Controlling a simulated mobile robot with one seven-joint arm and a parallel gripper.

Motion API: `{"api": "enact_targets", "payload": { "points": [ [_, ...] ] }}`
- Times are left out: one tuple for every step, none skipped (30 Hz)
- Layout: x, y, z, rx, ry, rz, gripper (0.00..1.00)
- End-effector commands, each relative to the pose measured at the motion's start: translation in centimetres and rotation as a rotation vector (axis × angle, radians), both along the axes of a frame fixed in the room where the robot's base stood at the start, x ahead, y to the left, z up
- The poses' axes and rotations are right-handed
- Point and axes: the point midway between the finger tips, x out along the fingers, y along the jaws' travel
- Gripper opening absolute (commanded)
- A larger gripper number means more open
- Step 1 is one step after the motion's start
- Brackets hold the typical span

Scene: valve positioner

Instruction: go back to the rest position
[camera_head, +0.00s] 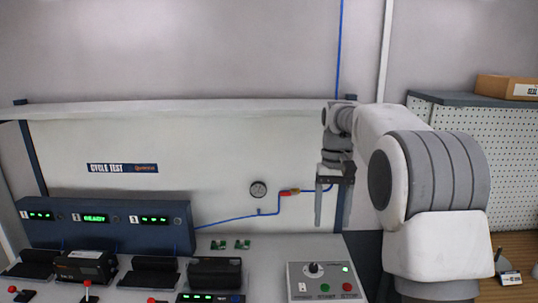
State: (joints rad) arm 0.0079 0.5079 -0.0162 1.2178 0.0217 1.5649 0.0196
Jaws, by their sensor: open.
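My gripper (332,200) hangs in the air with its fingers pointing down. It is open and empty, and a gap shows between the fingers. It is above and behind the grey control box (327,277), which has a black knob (315,269) and green and red buttons. My white and grey arm fills the right side of the picture and hides part of the bench.
A blue test panel (108,228) with green displays, one reading READY, stands at left. Several black devices (84,266) sit before it. A shelf (180,110) runs across above. A cardboard box (505,87) is at right.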

Motion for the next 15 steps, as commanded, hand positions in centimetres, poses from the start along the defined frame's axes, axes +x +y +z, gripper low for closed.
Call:
{"api": "enact_targets", "payload": {
  "points": [
    [-1.3, 0.1, 1.2, 0.000, -0.030, 0.002, 0.67],
    [-1.9, 0.1, 1.8, -0.001, -0.048, 0.002, 0.67],
    [-2.8, 0.1, 2.4, -0.001, -0.070, 0.004, 0.67],
    [-3.5, 0.1, 2.9, -0.001, -0.086, 0.005, 0.67],
    [-4.2, 0.1, 3.3, -0.002, -0.104, 0.006, 0.67],
    [-5.2, 0.2, 3.9, -0.002, -0.125, 0.006, 0.67],
    [-5.9, 0.2, 4.2, -0.002, -0.142, 0.007, 0.67],
    [-6.7, 0.2, 4.5, -0.003, -0.159, 0.008, 0.67],
    [-7.7, 0.2, 4.9, -0.003, -0.180, 0.010, 0.67],
    [-8.4, 0.3, 5.2, -0.004, -0.198, 0.010, 0.67],
    [-9.2, 0.3, 5.4, -0.005, -0.214, 0.011, 0.67],
    [-10.3, 0.3, 5.7, -0.005, -0.236, 0.013, 0.67],
    [-11.1, 0.3, 5.9, -0.006, -0.253, 0.014, 0.67],
    [-11.9, 0.3, 6.0, -0.006, -0.269, 0.015, 0.67],
    [-13.0, 0.4, 6.1, -0.007, -0.292, 0.016, 0.67]
  ]
}}
